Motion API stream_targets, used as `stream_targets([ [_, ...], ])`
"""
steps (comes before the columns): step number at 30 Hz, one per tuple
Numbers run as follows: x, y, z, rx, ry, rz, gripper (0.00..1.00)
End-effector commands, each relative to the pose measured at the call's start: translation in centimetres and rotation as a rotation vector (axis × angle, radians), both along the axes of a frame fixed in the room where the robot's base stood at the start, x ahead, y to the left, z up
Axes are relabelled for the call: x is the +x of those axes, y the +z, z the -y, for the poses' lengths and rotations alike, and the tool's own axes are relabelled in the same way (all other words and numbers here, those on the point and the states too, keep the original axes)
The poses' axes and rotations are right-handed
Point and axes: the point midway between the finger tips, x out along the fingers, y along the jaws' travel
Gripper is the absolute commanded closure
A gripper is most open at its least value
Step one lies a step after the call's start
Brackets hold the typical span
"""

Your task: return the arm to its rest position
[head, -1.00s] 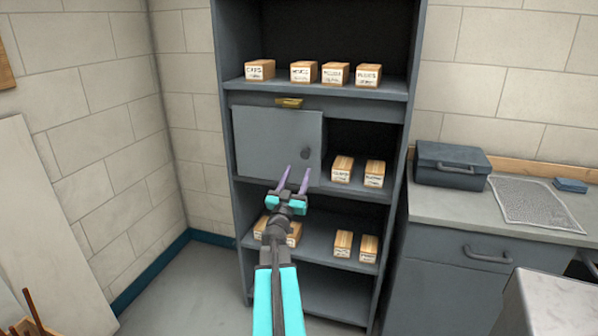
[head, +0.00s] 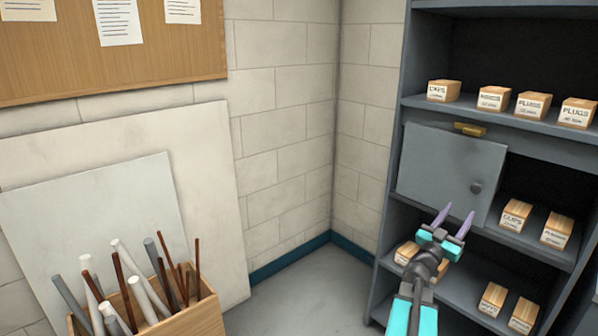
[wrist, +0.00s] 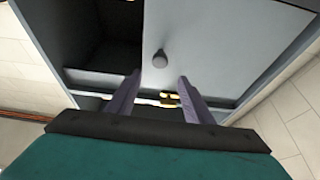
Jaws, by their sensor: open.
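My gripper (head: 455,222) is open and empty, with its two purple fingers spread apart. In the head view it shows in front of the grey shelf unit, just below the grey cabinet door (head: 447,172) with its dark round knob. The arm reaches up from the bottom right. In the wrist view my gripper (wrist: 154,95) points toward the same door (wrist: 215,45) and its knob (wrist: 160,59). Whether a fingertip touches the door or shelf I cannot tell.
The grey shelf unit (head: 392,180) holds several labelled wooden boxes, such as the caps box (head: 443,91). A wooden bin (head: 205,318) of pipes and rods stands at the lower left before leaning boards (head: 100,205). Bare floor (head: 300,290) lies between.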

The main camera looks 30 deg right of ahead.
Motion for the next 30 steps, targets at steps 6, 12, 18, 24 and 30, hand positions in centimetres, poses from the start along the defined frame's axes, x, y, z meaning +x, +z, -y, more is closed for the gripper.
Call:
stream_targets([
  [6,2.3,-0.2,-1.2,0.003,0.034,-0.002,0.53],
  [12,7.9,-2.8,-4.4,0.029,0.116,-0.021,0.53],
  [18,14.1,-6.7,-9.3,0.067,0.219,-0.057,0.53],
  [24,19.7,-11.1,-15.1,0.102,0.33,-0.116,0.53],
  [30,25.0,-16.2,-21.8,0.156,0.467,-0.208,0.53],
])
